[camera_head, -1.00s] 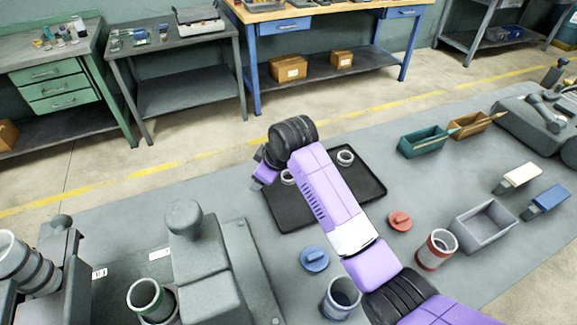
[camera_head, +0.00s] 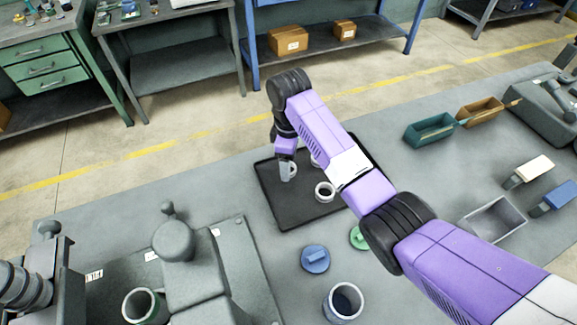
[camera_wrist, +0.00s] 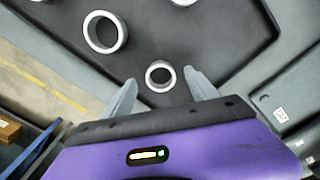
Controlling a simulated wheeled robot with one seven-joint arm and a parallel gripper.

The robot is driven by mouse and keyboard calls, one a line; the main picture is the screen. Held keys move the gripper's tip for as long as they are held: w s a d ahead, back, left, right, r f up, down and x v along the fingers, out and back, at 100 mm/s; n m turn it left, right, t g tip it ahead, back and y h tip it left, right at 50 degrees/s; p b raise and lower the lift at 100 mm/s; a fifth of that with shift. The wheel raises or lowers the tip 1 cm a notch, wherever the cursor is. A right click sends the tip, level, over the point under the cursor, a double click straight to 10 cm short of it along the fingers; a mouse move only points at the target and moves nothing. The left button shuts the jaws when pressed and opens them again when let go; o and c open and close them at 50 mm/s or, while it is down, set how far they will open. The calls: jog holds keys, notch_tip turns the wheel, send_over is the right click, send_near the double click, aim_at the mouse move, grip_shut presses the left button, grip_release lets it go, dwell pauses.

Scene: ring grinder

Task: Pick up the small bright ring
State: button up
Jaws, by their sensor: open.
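A small bright ring (camera_wrist: 160,76) lies on the black tray (camera_wrist: 215,62), between the fingertips of my gripper (camera_wrist: 159,80) in the wrist view. My gripper is open, one finger to each side of the ring, and I cannot tell its height above the tray. A larger pale ring (camera_wrist: 105,32) lies up and left of it, and part of another ring (camera_wrist: 183,2) shows at the top edge. In the head view my gripper (camera_head: 287,172) points down over the tray (camera_head: 290,213), its fingers partly covering a ring. A pale ring (camera_head: 325,192) lies to their right.
A blue lid (camera_head: 315,258), a partly hidden green lid (camera_head: 358,237) and an open cylinder (camera_head: 343,303) stand in front of the tray. A grey machine (camera_head: 180,262) is at left. A teal bin (camera_head: 430,130) and a grey bin (camera_head: 494,220) are at right.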

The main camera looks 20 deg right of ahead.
jog(key=shift+f, duration=0.7)
grip_shut()
jog(key=shift+r, duration=0.1)
